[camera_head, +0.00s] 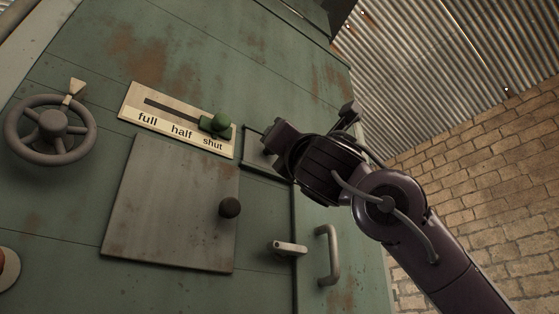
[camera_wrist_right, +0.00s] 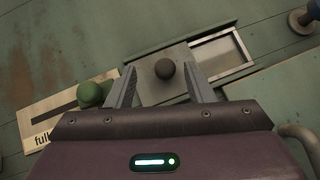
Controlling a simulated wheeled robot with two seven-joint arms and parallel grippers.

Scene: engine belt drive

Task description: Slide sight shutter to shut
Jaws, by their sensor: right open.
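The sight shutter is a small grey plate (camera_wrist_right: 150,82) with a dark round knob (camera_wrist_right: 165,69), seen in the right wrist view. It sits at the left of a frame, and a pale window (camera_wrist_right: 217,57) is uncovered to its right. My right gripper (camera_wrist_right: 163,82) is open, with one finger on each side of the knob in that view; I cannot tell whether either touches it. In the head view my right gripper (camera_head: 308,128) is in front of the frame (camera_head: 254,146) and hides the knob. My left gripper is not in view.
A label plate (camera_head: 150,121) reading full, half, shut has a green knob (camera_head: 215,123) near "shut". Below are a large grey plate (camera_head: 165,205) with a dark knob (camera_head: 230,208), a lever (camera_head: 290,248) and a handle (camera_head: 330,255). A handwheel (camera_head: 50,130) is at left.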

